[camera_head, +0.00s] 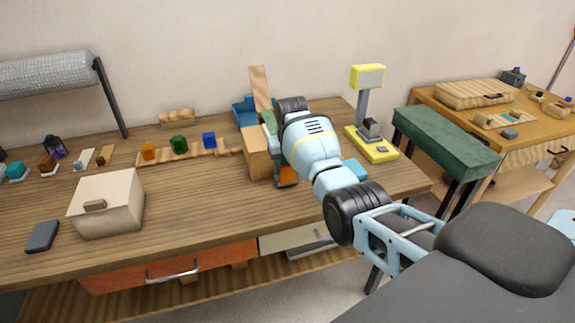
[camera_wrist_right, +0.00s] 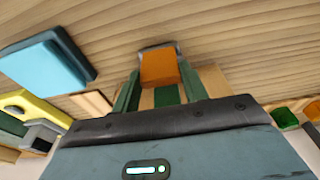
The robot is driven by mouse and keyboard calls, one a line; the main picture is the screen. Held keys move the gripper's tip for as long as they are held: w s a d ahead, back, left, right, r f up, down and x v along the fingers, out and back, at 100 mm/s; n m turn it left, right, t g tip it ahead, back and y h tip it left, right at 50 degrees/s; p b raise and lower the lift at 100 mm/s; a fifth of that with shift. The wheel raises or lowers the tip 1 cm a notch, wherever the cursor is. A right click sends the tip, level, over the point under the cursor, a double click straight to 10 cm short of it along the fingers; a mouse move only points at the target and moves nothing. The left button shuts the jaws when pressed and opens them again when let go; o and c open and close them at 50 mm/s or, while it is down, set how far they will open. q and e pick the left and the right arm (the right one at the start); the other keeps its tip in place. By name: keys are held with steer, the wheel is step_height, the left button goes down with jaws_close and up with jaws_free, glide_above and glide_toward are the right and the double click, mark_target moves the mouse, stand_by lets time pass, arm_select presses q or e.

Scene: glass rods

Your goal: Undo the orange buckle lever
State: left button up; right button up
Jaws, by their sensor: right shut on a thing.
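The orange buckle lever (camera_wrist_right: 159,69) shows in the right wrist view, with a grey piece at its far end. A green strap (camera_wrist_right: 166,96) runs behind it over a wooden box (camera_head: 256,152). My right gripper (camera_wrist_right: 158,78) has its two fingers on either side of the orange lever and is shut on it. In the head view, my right gripper (camera_head: 281,168) is at the right side of the wooden box, and my arm hides much of the buckle. My left gripper is not in view.
A pale blue block (camera_wrist_right: 45,66) lies close to my right gripper. A yellow scale (camera_head: 378,150) stands to the right. Coloured blocks on a wooden strip (camera_head: 193,152) and a cream box (camera_head: 107,203) are to the left. The front middle of the table is clear.

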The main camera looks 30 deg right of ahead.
steer(key=shift+f, duration=0.15)
steer(key=o, duration=1)
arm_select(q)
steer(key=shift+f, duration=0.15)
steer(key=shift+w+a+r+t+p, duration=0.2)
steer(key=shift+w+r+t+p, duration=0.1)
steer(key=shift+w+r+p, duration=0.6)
arm_select(e)
steer(key=shift+s+a+r, duration=0.1)
steer(key=shift+s+r, duration=0.1)
steer(key=shift+r, duration=1.1)
steer(key=shift+s+r, duration=0.2)
steer(key=shift+r, duration=1.1)
steer(key=shift+s+a+r, duration=0.1)
steer(key=shift+s+r, duration=0.1)
steer(key=shift+r, duration=1.1)
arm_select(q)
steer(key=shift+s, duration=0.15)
